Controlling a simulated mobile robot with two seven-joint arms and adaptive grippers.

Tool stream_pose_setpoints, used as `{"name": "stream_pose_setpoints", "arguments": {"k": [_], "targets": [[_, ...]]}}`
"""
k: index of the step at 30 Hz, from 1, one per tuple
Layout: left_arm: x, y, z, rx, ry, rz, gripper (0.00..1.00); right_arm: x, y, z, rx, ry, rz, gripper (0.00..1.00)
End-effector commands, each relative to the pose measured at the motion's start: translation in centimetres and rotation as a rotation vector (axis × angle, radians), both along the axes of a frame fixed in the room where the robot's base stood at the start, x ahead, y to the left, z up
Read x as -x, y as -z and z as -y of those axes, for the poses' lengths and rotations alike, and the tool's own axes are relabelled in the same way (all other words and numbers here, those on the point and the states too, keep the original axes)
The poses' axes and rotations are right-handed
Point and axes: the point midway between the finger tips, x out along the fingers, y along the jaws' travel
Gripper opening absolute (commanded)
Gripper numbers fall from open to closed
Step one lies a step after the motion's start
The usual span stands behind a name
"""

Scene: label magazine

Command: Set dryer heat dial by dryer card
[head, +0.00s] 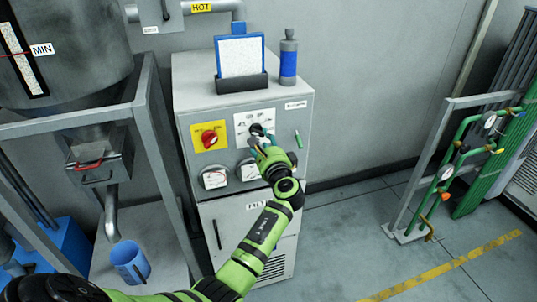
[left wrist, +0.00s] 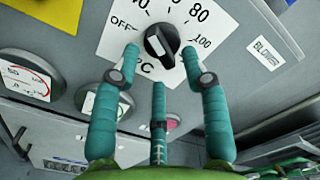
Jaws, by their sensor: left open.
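The heat dial is a black knob (left wrist: 161,42) on a white plate (left wrist: 113,45) marked OFF, 40, 80, 100 and C in the left wrist view. A pale pointer line shows on the knob; I cannot tell exactly which mark it faces. My left gripper (left wrist: 160,62) is open, with teal fingertips on either side of the knob and a third finger below; contact is unclear. In the head view the left gripper (head: 262,141) is at the dryer cabinet's front (head: 275,215), partly covering the plate. A blue-framed white card (head: 240,56) stands on the cabinet; its writing is unreadable. My right gripper is out of view.
A red knob (head: 210,140) on a yellow plate and two round gauges (head: 214,179) sit left of and below the dial.

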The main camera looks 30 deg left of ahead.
Motion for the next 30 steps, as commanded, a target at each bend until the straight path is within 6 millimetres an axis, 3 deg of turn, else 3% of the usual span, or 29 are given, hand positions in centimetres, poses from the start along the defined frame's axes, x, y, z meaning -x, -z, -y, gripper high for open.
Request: {"name": "stream_pose_setpoints", "arguments": {"k": [6,12,18,30], "targets": [[3.2,0.1,3.8,0.003,0.003,-0.001,0.45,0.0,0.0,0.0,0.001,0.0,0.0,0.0],[5.4,0.1,6.4,0.001,0.002,-0.002,0.45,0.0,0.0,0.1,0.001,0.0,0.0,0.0],[6.3,0.0,7.4,0.0,0.001,-0.001,0.45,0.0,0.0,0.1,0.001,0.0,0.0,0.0],[6.3,0.0,7.4,0.0,0.001,-0.001,0.45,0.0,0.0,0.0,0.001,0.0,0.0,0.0]]}}
